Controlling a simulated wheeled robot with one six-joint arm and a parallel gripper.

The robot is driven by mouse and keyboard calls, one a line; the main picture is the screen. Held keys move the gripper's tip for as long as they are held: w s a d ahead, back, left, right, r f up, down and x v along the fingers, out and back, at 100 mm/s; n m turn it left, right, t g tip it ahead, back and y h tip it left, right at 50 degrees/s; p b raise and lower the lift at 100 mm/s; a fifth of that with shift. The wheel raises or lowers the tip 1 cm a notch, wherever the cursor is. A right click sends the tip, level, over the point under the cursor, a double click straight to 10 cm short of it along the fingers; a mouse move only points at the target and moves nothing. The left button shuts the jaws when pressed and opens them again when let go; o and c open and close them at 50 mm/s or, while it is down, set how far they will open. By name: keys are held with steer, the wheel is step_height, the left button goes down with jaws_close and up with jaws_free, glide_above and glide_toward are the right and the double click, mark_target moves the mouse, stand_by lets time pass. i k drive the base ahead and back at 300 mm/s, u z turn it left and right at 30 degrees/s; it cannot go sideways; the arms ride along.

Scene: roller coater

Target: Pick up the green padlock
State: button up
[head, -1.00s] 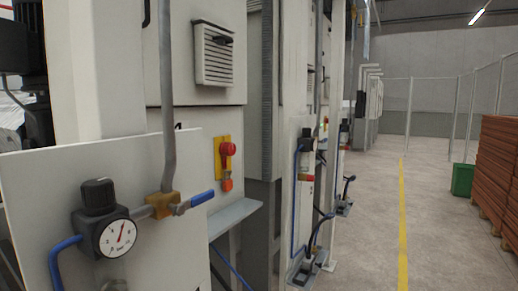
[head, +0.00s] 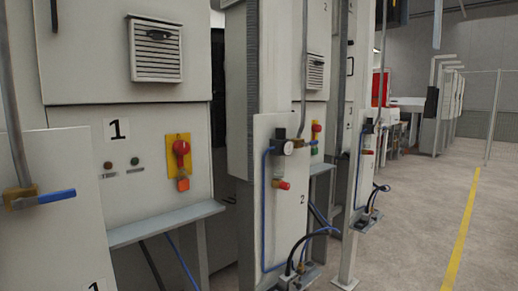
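No thing in view is clearly a green padlock. A small green patch (head: 314,149) shows below a red knob (head: 316,128) on the further cabinet, the one behind the panel marked 2. It is too small to tell what it is. On the nearer cabinet marked 1, a red rotary switch (head: 181,147) sits on a yellow plate (head: 171,154), with an orange piece (head: 183,184) below it. My gripper is not in view.
A grey shelf (head: 165,224) juts out below the switch on cabinet 1. A blue-handled valve (head: 55,194) is at the left. A panel marked 2 (head: 290,225) with hoses stands mid-picture. Open floor (head: 415,215) with a yellow line (head: 463,230) lies to the right.

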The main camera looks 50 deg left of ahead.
mark_target(315, 151)
steer(key=u, duration=0.75)
steer(key=i, duration=0.8)
steer(key=u, duration=0.45)
steer(key=i, duration=0.75)
steer(key=z, duration=0.7)
steer(key=i, duration=1)
steer(key=u, duration=0.75)
steer(key=i, duration=0.95)
steer(key=u, duration=0.8)
